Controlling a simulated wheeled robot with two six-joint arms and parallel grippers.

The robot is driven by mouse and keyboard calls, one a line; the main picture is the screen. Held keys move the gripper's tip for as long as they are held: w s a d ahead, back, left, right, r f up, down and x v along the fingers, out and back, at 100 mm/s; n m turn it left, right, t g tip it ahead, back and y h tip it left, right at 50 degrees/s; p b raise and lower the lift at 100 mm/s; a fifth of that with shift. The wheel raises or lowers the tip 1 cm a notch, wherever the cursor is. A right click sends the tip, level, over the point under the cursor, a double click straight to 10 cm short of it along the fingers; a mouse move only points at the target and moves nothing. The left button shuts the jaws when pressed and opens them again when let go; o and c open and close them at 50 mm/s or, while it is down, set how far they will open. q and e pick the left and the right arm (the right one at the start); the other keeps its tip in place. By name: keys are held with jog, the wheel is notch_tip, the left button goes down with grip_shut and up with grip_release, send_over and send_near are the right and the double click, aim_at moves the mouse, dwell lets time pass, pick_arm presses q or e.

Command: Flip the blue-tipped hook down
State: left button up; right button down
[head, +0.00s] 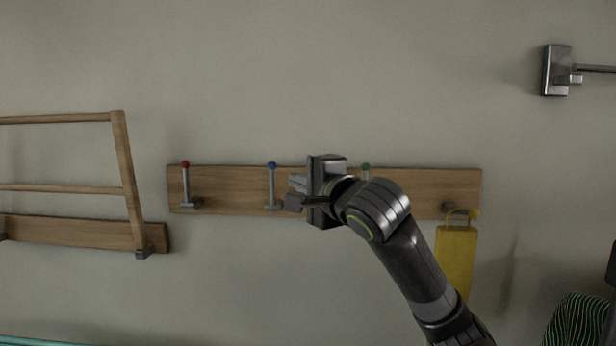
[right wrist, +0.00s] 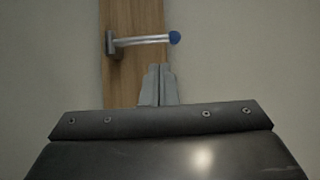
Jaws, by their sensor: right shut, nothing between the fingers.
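The blue-tipped hook (head: 272,187) stands upright on the wooden wall board, its blue ball at the board's top edge. It also shows in the right wrist view (right wrist: 145,40), where it lies sideways across the board with the blue tip to the right. My right gripper (head: 294,191) is just right of the hook in the head view, shut and empty, with a visible gap to it. In the right wrist view the closed fingers (right wrist: 160,84) point toward the hook and are apart from it. My left gripper is not in view.
The board (head: 230,190) also carries an upright red-tipped hook (head: 186,183) and a green-tipped hook (head: 365,170), partly hidden by my arm. A yellow bag (head: 456,262) hangs at the right end. A wooden rack (head: 128,180) is at left, a metal wall fitting (head: 557,70) at upper right.

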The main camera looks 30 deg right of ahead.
aim_at(272, 186)
jog(key=w+p, duration=0.2)
jog(key=w, duration=0.3)
jog(key=shift+w, duration=0.3)
jog(key=shift+f, duration=0.1)
jog(key=shift+s+b, duration=0.1)
jog(key=shift+b, duration=0.3)
jog(key=shift+s+a+t+b, duration=0.1)
jog(key=shift+a+t+b, duration=0.05)
jog(key=shift+t+b, duration=0.2)
jog(key=shift+n, duration=0.3)
